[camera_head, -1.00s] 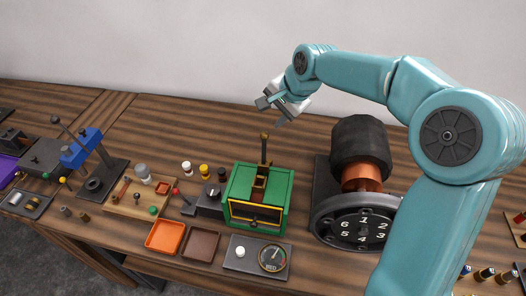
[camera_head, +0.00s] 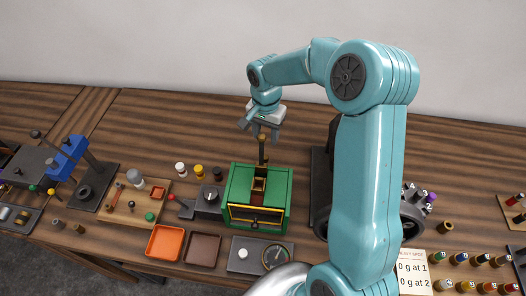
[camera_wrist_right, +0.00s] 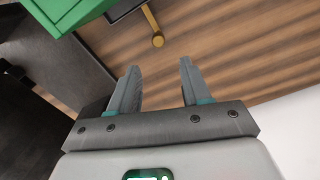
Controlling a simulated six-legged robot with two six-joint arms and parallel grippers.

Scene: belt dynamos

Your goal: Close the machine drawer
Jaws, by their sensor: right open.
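I cannot tell how far the drawer stands out. A corner of the green machine shows at top left there (camera_wrist_right: 65,12). My right gripper (camera_head: 262,130) is open and empty, just above the lever's top; its two fingers are spread in the wrist view (camera_wrist_right: 159,66). My left gripper is not in view.
An orange tray (camera_head: 165,242), a brown tray (camera_head: 203,248) and a plate with a gauge (camera_head: 242,257) lie in front of the machine. A dark box with a knob (camera_head: 208,201) stands at its left. My arm hides much of the right side.

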